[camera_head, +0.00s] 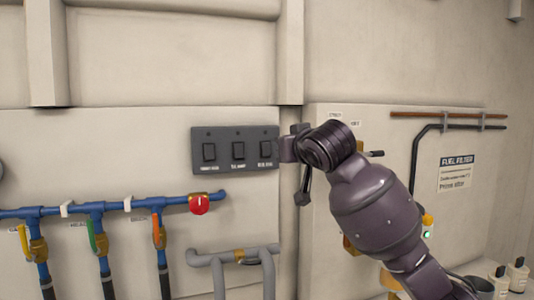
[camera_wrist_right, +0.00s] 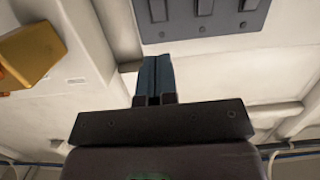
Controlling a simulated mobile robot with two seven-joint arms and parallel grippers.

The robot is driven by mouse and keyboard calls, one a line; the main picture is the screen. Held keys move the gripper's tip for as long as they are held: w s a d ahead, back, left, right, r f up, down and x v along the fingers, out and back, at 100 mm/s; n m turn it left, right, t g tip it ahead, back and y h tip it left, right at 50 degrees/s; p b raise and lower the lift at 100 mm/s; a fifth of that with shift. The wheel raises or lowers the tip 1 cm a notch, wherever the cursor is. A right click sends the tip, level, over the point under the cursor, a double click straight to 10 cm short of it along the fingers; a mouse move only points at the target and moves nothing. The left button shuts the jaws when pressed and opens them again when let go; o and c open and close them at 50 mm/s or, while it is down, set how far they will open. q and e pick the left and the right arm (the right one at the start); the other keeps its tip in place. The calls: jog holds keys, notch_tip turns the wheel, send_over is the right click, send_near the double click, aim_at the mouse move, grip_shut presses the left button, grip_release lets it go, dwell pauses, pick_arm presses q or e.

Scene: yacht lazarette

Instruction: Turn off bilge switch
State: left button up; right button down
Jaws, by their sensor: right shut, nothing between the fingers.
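A dark grey switch panel (camera_head: 223,160) with three black rocker switches in a row is on the wall in the head view. Its left switch (camera_head: 209,151), middle switch (camera_head: 238,150) and right switch (camera_head: 266,147) have labels too small to read surely. My right gripper (camera_head: 284,150) is at the panel's right edge, beside the right switch. In the right wrist view the panel (camera_wrist_right: 200,30) is at the top, cut off by the frame. My right gripper (camera_wrist_right: 155,62) is shut and empty there, its tips just short of the panel's edge in the picture; contact cannot be told. My left gripper is not in view.
Blue pipes (camera_head: 80,211) with coloured valve handles and a red knob (camera_head: 199,205) are at lower left. A grey pipe (camera_head: 232,256) is below the panel. A black pipe (camera_head: 415,165) and a fuel filter sign (camera_head: 456,172) are right of my arm.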

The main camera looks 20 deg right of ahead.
pick_arm(q)
jog(key=p, duration=0.1)
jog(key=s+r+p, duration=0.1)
jog(key=p, duration=0.1)
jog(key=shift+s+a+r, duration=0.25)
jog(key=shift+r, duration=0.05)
pick_arm(e)
send_near(266, 153)
jog(key=shift+m, duration=0.3)
jog(key=w, duration=0.2)
jog(key=w+f, duration=0.1)
jog(key=w, duration=0.4)
jog(key=shift+w+a+f, duration=0.15)
jog(key=shift+w, duration=0.05)
